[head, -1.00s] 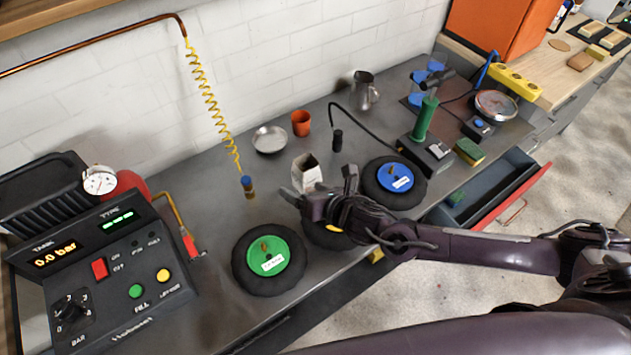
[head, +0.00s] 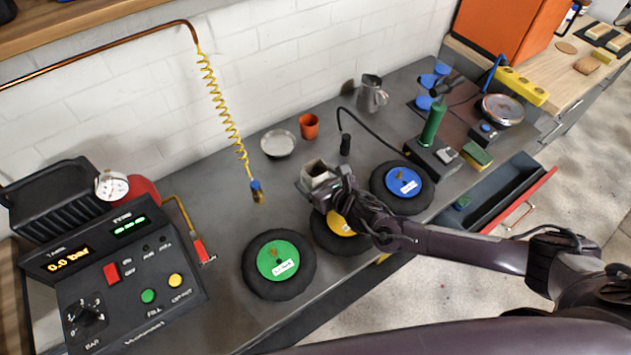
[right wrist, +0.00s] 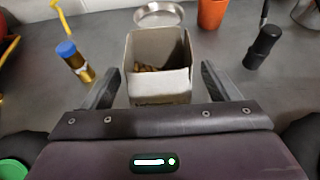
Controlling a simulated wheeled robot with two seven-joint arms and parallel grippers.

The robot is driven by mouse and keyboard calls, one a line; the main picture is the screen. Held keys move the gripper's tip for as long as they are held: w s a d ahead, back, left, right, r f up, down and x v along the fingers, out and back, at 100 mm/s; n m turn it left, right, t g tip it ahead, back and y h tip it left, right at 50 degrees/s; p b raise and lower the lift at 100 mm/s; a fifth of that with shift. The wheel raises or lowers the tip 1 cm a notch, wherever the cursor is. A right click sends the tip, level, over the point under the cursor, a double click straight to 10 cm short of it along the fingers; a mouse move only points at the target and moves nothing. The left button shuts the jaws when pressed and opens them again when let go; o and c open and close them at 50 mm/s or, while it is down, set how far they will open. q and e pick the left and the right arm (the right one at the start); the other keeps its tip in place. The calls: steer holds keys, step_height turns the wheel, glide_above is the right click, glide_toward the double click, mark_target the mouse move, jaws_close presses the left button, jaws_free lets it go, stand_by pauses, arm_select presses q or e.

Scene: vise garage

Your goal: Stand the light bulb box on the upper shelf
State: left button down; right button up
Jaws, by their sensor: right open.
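The light bulb box (head: 316,172) is a small, pale, open-topped carton standing upright on the grey workbench. In the right wrist view the box (right wrist: 158,85) shows brownish contents inside. My right gripper (head: 322,182) is open at the box. In the right wrist view, its fingers (right wrist: 158,92) lie on either side of the box, with small gaps visible. The underside of the box is hidden. The upper shelf (head: 100,28) shows as a wooden edge at the top left of the head view. My left gripper is not in view.
Wheels with green (head: 279,262), yellow (head: 343,226) and blue (head: 403,182) hubs lie near the box. A hanging yellow coiled hose (head: 228,120), a metal dish (head: 278,143), an orange cup (head: 309,126) and a black gooseneck (head: 346,143) stand around it. A compressor panel (head: 125,270) fills the left.

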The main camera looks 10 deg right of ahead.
steer(key=shift+w+a+f, duration=0.25)
steer(key=shift+w+f, duration=0.05)
steer(key=shift+w, duration=0.3)
steer(key=shift+c, duration=0.3)
steer(key=c, duration=1.1)
steer(key=shift+r, duration=0.15)
